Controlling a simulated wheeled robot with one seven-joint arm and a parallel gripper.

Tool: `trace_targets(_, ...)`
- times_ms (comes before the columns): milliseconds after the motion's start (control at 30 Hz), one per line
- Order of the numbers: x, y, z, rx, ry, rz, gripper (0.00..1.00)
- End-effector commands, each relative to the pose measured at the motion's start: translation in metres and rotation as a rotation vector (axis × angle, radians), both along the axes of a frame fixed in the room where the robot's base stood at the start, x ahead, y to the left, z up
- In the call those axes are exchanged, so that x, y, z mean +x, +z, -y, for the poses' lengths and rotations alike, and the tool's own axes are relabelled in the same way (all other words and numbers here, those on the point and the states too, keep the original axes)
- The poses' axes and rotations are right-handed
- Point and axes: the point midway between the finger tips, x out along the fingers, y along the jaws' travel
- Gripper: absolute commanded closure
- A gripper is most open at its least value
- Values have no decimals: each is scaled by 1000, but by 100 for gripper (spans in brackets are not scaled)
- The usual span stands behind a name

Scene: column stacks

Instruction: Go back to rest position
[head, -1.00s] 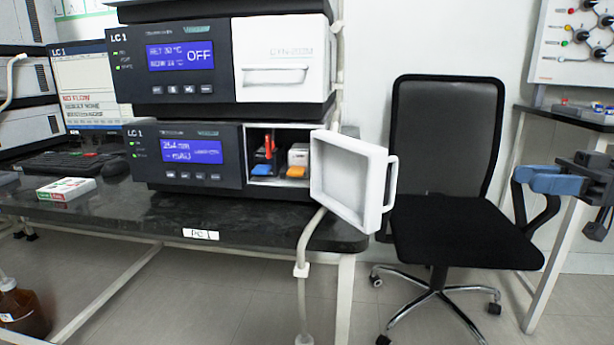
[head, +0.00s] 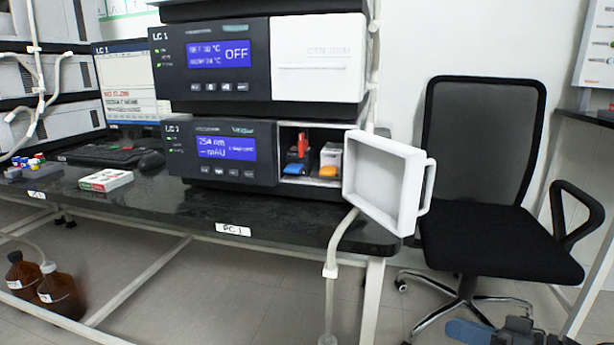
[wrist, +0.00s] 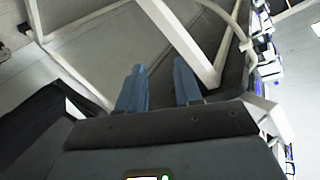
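My gripper (wrist: 159,75) shows its two blue fingers apart in the wrist view, with nothing between them and floor and table legs beyond. In the head view my gripper (head: 468,331) is at the bottom right edge, low in front of the office chair, partly cut off by the frame. The lower LC 1 unit (head: 222,152) has its white door (head: 388,180) swung open to the right. Inside its compartment stand a red-topped item (head: 302,146) and a white box with an orange front (head: 330,160), with a blue piece at the left.
The black bench (head: 200,208) carries the stacked units, a monitor (head: 122,85), a keyboard and a small box (head: 106,180). An office chair (head: 480,230) stands right of the bench. Brown bottles (head: 60,291) stand low at left. A second table is at far right.

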Motion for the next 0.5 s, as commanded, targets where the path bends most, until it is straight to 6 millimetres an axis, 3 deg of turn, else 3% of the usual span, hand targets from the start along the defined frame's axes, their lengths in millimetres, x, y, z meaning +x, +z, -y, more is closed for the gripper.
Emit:
trace_targets(33, -13, -24, -12, -7, -42, -42, 66)
trace_targets(200, -56, -85, -37, -56, -204, -156, 66)
trace_targets(333, -98, -120, -51, -107, -319, -217, 66)
trace_targets(500, -160, -147, -61, -186, -456, -260, 66)
